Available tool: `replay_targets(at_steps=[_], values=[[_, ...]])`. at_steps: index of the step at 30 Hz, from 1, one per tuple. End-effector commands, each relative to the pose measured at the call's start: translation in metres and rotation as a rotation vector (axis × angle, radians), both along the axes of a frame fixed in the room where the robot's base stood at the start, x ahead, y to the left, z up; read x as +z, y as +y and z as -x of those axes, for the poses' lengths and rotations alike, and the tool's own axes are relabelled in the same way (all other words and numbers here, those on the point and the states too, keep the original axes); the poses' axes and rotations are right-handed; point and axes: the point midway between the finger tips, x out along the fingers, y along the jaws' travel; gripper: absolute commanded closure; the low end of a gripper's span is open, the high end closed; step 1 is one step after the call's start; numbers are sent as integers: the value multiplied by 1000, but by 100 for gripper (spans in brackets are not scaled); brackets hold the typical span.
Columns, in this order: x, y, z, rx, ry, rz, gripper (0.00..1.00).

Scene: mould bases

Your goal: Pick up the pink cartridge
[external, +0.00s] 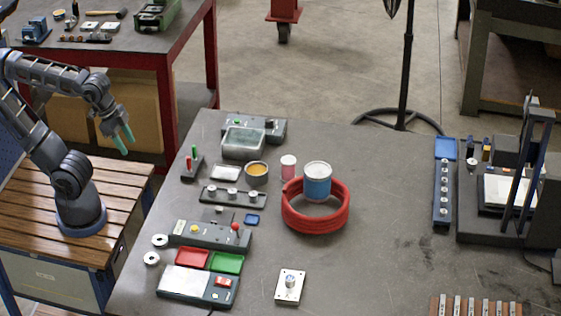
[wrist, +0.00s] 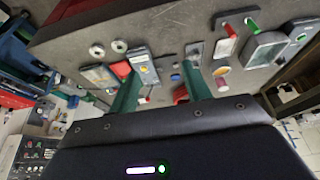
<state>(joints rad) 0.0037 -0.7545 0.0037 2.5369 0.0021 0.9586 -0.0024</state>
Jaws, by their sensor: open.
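The pink cartridge (external: 288,170) is a small upright cylinder with a pale top. It stands on the grey table just behind and left of a blue can with a white top (external: 317,183). My gripper (external: 124,140) hangs in the air at the left, over the wooden-slatted stand and well away from the cartridge. Its two teal fingers also show in the wrist view (wrist: 162,88); they are apart with nothing held between them.
A red coiled ring (external: 315,222) surrounds the blue can's lower part, close to the cartridge. A tin with yellow contents (external: 256,174) stands left of it. A glass-like box (external: 243,143) is behind. The table's right middle is clear.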

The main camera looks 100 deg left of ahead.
Motion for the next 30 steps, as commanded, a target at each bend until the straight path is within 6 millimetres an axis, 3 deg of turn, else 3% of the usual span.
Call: replay_targets(at_steps=[13,17,26,30], values=[[0,0,0,0,0,0,52],[0,0,0,0,0,0,28],[1,0,-1,4,1,2,28],[8,3,-14,48,13,19,28]])
